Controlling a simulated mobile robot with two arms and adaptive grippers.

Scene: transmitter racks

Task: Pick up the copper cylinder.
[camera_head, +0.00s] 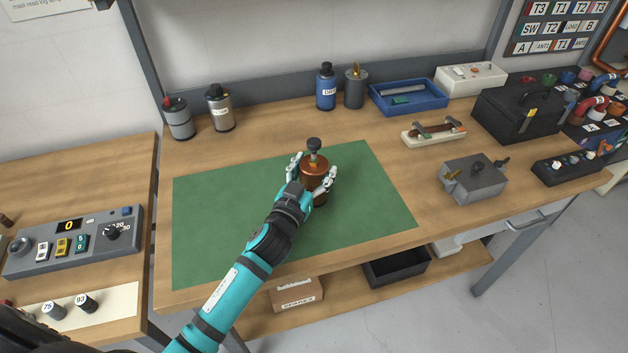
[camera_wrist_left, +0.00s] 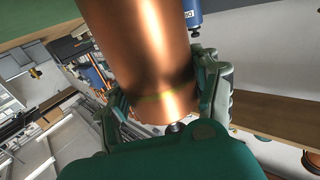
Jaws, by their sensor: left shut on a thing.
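The copper cylinder (camera_head: 314,168) is upright with a dark knob on its top, over the green mat (camera_head: 215,225) on the workbench. My left gripper (camera_head: 312,176) is shut on the cylinder, one finger on each side of it. In the left wrist view the copper cylinder (camera_wrist_left: 145,50) fills the upper middle, and the fingers of the left gripper (camera_wrist_left: 160,105) press against both its sides. Whether its base touches the mat is hard to tell. My right gripper is not in view.
Grey (camera_head: 179,118) and silver (camera_head: 220,108) canisters stand at the back left. A blue canister (camera_head: 326,88), a dark canister (camera_head: 355,88) and a blue tray (camera_head: 408,98) stand behind the mat. A grey metal box (camera_head: 472,181) is to the right. Much of the mat is clear.

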